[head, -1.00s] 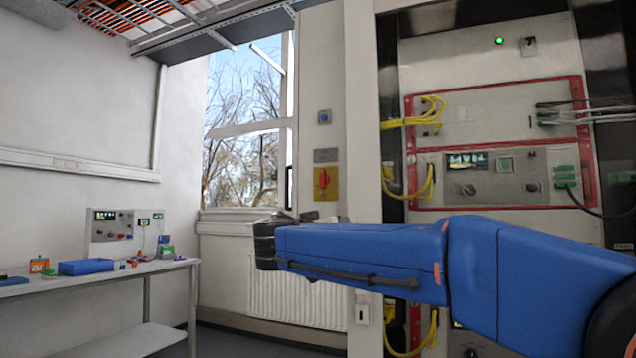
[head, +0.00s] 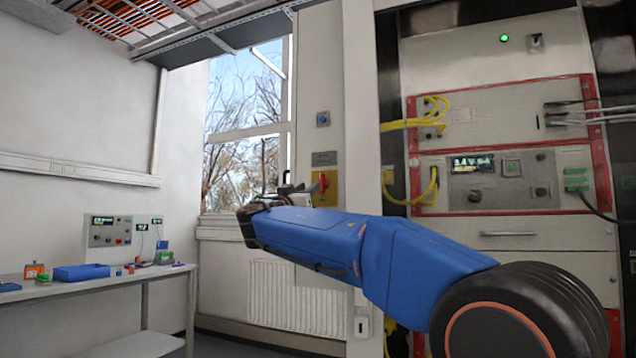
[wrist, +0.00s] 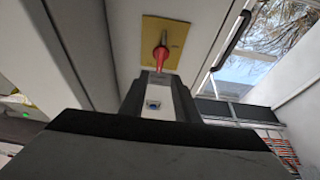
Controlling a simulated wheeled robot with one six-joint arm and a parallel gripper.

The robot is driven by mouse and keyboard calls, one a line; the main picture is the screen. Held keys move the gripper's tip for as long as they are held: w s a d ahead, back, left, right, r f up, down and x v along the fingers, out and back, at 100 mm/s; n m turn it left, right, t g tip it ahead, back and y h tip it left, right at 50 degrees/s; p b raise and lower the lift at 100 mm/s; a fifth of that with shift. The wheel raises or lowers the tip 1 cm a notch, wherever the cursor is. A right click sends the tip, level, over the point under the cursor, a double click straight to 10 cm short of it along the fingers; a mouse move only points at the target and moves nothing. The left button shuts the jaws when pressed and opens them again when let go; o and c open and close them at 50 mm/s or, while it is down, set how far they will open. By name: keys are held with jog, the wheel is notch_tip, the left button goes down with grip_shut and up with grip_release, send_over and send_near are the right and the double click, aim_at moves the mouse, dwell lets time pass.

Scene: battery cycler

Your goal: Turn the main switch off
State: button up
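The main switch is a red handle (head: 323,182) on a yellow plate (head: 331,199) on the wall between the window and the rack. In the wrist view the red handle (wrist: 161,56) stands out from the yellow plate (wrist: 179,31), roughly lengthwise in the picture. My gripper (head: 292,184) is just left of the switch in the head view and covers part of the plate. The handle appears just beyond the fingertips; contact cannot be told.
A blue button (head: 323,119) sits on the wall above the switch. The rack (head: 480,60) with yellow cables and a lit green lamp (head: 504,38) stands to the right. A bench (head: 120,277) with small devices stands at the left. A radiator (head: 297,298) is below the window.

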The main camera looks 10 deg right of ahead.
aim_at(320, 179)
jog(key=x, duration=0.8)
jog(key=shift+w+d+r, duration=0.15)
jog(key=shift+w+d, duration=0.1)
grip_shut()
